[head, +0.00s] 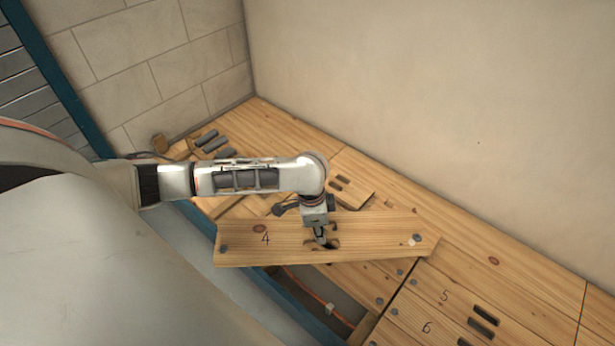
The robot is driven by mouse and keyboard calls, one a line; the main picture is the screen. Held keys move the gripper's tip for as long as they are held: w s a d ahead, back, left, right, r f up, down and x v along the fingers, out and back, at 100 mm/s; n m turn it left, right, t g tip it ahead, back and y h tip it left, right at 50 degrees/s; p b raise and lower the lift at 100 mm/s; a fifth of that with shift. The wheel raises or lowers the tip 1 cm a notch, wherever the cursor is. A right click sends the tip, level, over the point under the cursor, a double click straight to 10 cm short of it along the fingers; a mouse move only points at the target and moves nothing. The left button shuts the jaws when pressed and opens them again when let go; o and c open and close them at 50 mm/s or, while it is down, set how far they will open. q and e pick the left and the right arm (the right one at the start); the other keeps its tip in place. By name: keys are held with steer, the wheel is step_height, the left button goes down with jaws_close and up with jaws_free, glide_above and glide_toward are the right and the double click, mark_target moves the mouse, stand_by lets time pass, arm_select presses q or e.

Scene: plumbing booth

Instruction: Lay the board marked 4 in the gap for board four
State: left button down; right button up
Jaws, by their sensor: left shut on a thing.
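The board marked 4 (375,236) is a long pale wooden plank with the number near its left end. It lies across the picture, turned at an angle to the floor boards, and looks raised over the opening. My left gripper (322,240) is shut on the board near its middle, at the slot. The gap (325,290) shows as a dark opening below the board, with an orange pipe or cable inside. The board hides much of the gap. My right gripper is not in view.
Boards marked 5 (445,296) and 6 (426,327) lie in the floor at the lower right. A small slotted wooden piece (345,188) lies behind my arm. Several grey cylinders (213,143) lie at the back left. Walls close off the back and right.

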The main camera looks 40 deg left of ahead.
arm_select(q)
steer(key=a+f+m+b, duration=0.1)
steer(key=f+m+b, duration=0.2)
steer(key=f, duration=0.7)
steer(key=s+a+f+m+b, duration=0.1)
steer(key=f+b, duration=0.3)
steer(key=f, duration=0.5)
steer(key=a+f+m+g+b, duration=0.1)
steer(key=a+f+m+b, duration=0.2)
steer(key=f, duration=0.7)
steer(key=shift+s+f+m+b, duration=0.3)
steer(key=shift+m+b, duration=0.05)
steer(key=shift+m, duration=0.45)
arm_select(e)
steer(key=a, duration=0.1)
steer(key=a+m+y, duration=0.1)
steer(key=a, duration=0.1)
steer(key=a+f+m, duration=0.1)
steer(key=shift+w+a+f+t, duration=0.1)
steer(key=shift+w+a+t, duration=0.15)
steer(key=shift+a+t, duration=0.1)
arm_select(q)
steer(key=shift+s+f, duration=0.1)
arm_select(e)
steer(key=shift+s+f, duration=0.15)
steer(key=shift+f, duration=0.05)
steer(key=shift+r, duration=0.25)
